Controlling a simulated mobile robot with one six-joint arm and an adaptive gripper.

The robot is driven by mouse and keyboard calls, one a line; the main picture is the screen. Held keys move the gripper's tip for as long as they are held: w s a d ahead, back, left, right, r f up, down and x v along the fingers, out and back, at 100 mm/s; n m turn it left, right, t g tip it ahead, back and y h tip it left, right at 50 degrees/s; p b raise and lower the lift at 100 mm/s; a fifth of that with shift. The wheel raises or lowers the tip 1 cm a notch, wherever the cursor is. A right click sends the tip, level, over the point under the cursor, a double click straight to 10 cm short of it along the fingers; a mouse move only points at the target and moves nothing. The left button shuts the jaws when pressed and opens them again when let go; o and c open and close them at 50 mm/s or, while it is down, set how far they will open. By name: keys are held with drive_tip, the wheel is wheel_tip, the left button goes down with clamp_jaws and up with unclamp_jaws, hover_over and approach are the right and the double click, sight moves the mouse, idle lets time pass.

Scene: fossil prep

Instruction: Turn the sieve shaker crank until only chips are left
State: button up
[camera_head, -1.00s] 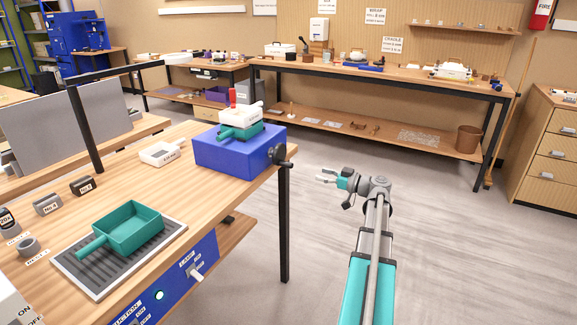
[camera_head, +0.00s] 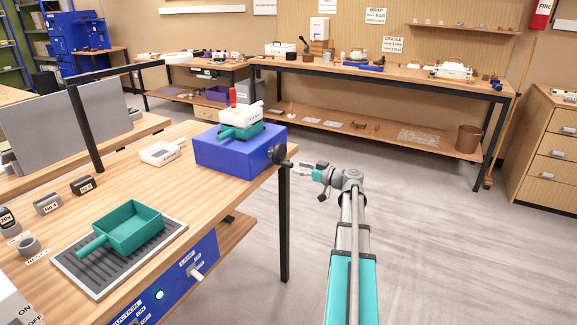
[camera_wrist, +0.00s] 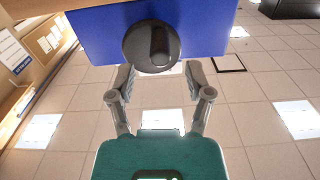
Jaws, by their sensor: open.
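The sieve shaker is a blue box (camera_head: 240,152) at the right end of the wooden bench, with a teal sieve (camera_head: 240,131) and a white lidded pan (camera_head: 241,115) stacked on top. Its dark round crank (camera_head: 279,154) is on the box's right side. In the wrist view the crank (camera_wrist: 151,46) shows as a black disc with a raised knob on the blue box face (camera_wrist: 205,30). My gripper (camera_head: 303,168) is open and empty, just right of the crank and apart from it. In the wrist view its two fingers (camera_wrist: 158,78) point towards the disc's lower edge. The sieve's contents are hidden.
A teal scoop-like pan (camera_head: 128,228) lies on a grey ribbed tray (camera_head: 72,262) on the bench. A white labelled dish (camera_head: 161,153) stands left of the shaker. A black bench leg (camera_head: 284,220) is below the crank. The floor to the right is clear.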

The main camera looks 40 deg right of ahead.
sight(288, 164)
drive_tip(key=shift+x, duration=2.5)
clamp_jaws()
